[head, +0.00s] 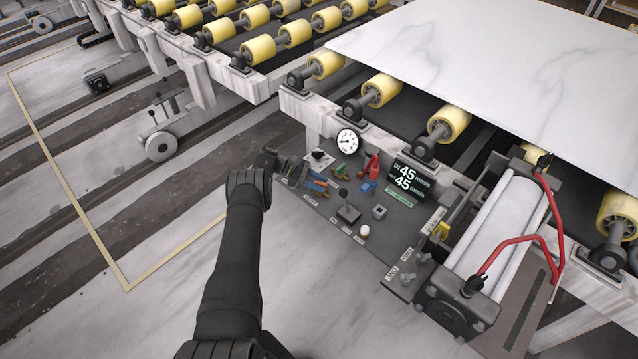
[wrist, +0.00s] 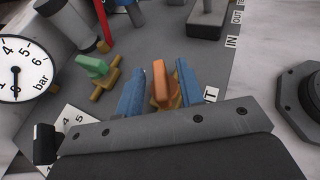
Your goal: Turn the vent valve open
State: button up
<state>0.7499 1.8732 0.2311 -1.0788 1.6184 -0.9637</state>
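The valve with an orange handle (wrist: 162,80) on a brass body sits on the grey panel. A label ending in "T" lies beside it, its rest hidden by my gripper, so I cannot read the whole word. My gripper (wrist: 160,88) has its two blue fingers on either side of the orange handle. They stand apart, with a gap visible at the left finger; the right finger is very close to the handle, and contact is unclear. In the head view my gripper (head: 317,182) is low over the panel's left part, and the handle is hardly distinguishable there.
A green-handled valve (wrist: 93,67) is close to the left finger. A pressure gauge (wrist: 20,70) in bar stands further left. The panel also carries a red part (head: 373,166), a black lever (head: 347,210) and a display (head: 411,178). Rollers and a pale slab (head: 500,65) lie behind.

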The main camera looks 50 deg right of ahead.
jog(key=v, duration=0.7)
jog(key=shift+w+a, duration=0.1)
notch_tip(320, 180, up, 14)
jog(key=t+y, duration=0.4)
jog(key=t, duration=0.4)
jog(key=x, duration=1.7)
jog(key=shift+s+a+r, duration=0.1)
jog(key=shift+s+a, duration=0.1)
jog(key=shift+s, duration=0.05)
grip_shut()
